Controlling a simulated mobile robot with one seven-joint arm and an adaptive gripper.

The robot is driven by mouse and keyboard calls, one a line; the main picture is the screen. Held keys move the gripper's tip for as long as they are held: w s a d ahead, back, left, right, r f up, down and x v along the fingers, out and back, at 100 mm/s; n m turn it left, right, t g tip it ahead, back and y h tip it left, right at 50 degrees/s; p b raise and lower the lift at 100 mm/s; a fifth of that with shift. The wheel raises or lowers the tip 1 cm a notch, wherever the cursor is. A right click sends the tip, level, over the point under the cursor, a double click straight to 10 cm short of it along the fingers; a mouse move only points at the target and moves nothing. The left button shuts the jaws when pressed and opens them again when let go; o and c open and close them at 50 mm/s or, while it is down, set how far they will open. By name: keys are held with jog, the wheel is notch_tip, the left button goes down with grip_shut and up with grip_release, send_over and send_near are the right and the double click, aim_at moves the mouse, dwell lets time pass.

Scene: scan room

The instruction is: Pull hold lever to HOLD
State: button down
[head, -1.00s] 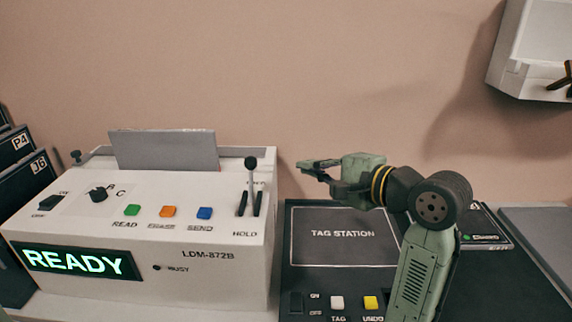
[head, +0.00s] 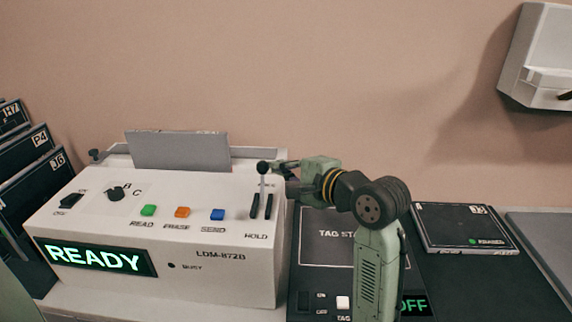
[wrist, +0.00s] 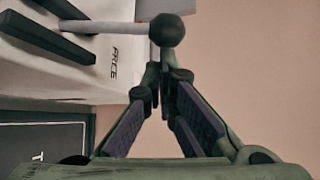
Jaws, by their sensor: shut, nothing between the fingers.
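The hold lever (head: 263,178) stands up from its slot on the right of the white LDM-872B unit (head: 225,255), with a black ball knob on top and the HOLD label at the slot's near end. My gripper (head: 275,167) is at knob height just right of the lever. In the wrist view the lever's knob (wrist: 167,30) is just beyond my gripper's fingertips (wrist: 160,68), which are drawn together with nothing between them. I cannot tell whether the fingertips touch the knob or shaft. The far label by the slot is partly hidden in the head view and reads "FREE" in the wrist view.
The unit's display (head: 95,258) reads READY. Green (head: 148,210), orange (head: 182,212) and blue (head: 217,214) buttons sit left of the lever. The dark tag station (head: 322,235) lies to the right, under my arm. A white wall box (head: 540,60) hangs upper right.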

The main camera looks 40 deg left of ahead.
dwell(0.3)
jog(key=shift+s+d+n+t+y+b, duration=0.15)
jog(key=shift+n+t+y+b, duration=0.15)
jog(key=shift+n+y+b, duration=0.35)
